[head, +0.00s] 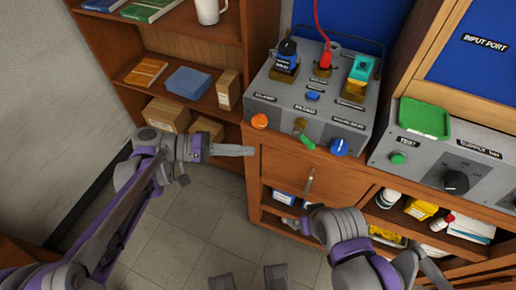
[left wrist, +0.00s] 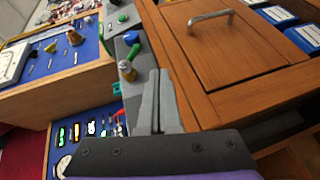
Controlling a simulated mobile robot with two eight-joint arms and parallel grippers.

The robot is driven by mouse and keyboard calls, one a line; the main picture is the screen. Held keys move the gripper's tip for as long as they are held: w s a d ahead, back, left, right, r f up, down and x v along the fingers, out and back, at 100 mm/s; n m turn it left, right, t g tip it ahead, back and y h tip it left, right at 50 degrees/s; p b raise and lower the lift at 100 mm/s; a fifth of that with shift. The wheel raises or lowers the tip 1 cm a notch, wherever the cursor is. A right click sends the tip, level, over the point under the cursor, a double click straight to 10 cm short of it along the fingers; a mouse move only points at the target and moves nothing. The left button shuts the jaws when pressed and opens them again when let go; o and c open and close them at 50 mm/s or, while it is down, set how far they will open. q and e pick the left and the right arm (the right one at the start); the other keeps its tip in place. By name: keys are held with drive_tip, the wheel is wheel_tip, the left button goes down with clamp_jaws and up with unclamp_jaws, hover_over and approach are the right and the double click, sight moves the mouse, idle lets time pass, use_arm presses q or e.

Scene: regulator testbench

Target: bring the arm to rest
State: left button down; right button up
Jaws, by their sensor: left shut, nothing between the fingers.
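My left gripper (head: 248,150) is shut and empty. In the head view its fingers point right, close to the left front edge of the wooden cabinet (head: 278,172). In the left wrist view the shut fingers (left wrist: 157,100) lie side by side with nothing between them, beside the cabinet's wooden front. I cannot tell whether they touch it.
A grey regulator box (head: 290,107) with knobs and a red cable stands on the cabinet. A supply panel (head: 430,165) with a green tray (head: 425,118) is to its right. A bookshelf (head: 178,55) stands at the back left. Tiled floor (head: 195,225) is clear between my arms.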

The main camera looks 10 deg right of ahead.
use_arm(q)
drive_tip(key=shift+a, duration=0.2)
idle(0.5)
drive_tip(key=s+a+f+n+t+y, duration=0.1)
drive_tip(key=s+a+f+t+y, duration=0.2)
drive_tip(key=s+a+f+y, duration=0.6)
drive_tip(key=s+a+f+n+t+y, duration=0.25)
drive_tip(key=s+a+y, duration=0.45)
drive_tip(key=a, duration=0.5)
wheel_tip(320, 180, up, 15)
drive_tip(key=w+t+p, duration=0.1)
drive_tip(key=w+p, duration=0.1)
drive_tip(key=p, duration=1.2)
drive_tip(key=shift+w+r+m, duration=0.15)
drive_tip(key=shift+m, duration=0.2)
use_arm(e)
wheel_tip(320, 180, up, 16)
drive_tip(key=w, duration=0.2)
drive_tip(key=shift+t, duration=0.3)
use_arm(q)
drive_tip(key=shift+t, duration=0.25)
use_arm(e)
drive_tip(key=shift+s, duration=0.1)
